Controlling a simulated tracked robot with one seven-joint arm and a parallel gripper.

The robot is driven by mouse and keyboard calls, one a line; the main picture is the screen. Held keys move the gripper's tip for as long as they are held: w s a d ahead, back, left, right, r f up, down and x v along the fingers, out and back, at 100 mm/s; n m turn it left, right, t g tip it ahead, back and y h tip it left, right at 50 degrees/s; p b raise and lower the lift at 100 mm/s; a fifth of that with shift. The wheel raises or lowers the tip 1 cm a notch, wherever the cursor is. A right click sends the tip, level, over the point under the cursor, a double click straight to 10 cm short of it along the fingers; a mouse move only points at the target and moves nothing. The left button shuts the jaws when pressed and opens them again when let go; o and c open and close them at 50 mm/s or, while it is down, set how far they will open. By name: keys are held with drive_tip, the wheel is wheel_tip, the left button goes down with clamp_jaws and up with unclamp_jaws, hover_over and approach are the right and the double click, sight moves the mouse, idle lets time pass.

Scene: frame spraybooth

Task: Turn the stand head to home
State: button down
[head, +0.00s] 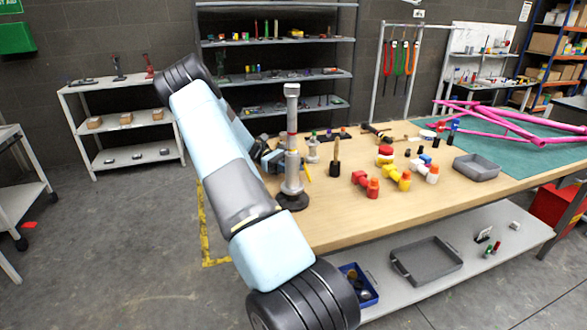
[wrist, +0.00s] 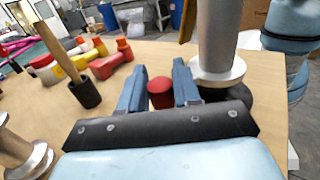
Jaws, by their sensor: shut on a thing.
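The stand is a grey metal post (head: 291,145) upright on a dark round base (head: 292,201) at the bench's left end, with a blocky head (head: 292,90) on top. In the wrist view its lower post (wrist: 218,40) rises close to the right of my fingers. My gripper (head: 272,160) reaches in behind the post and is partly hidden there. In the wrist view its two blue fingers (wrist: 158,90) are closed on either side of a red knob (wrist: 160,93). Whether the knob joins the stand is hidden. A yellow piece (head: 307,171) shows beside the post.
Red, yellow and white fittings (head: 392,175) and a grey tray (head: 476,167) lie farther right. A smaller metal stand (head: 313,150) is behind. Pink tubing (head: 510,122) rests on a green mat.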

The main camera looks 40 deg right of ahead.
drive_tip(key=shift+s+d+f+m+y, duration=0.1)
drive_tip(key=shift+s+d+m+y, duration=0.15)
drive_tip(key=shift+m+y, duration=0.4)
drive_tip(key=shift+s+d+y, duration=0.1)
drive_tip(key=shift+y, duration=0.35)
drive_tip(key=c, duration=0.9)
unclamp_jaws()
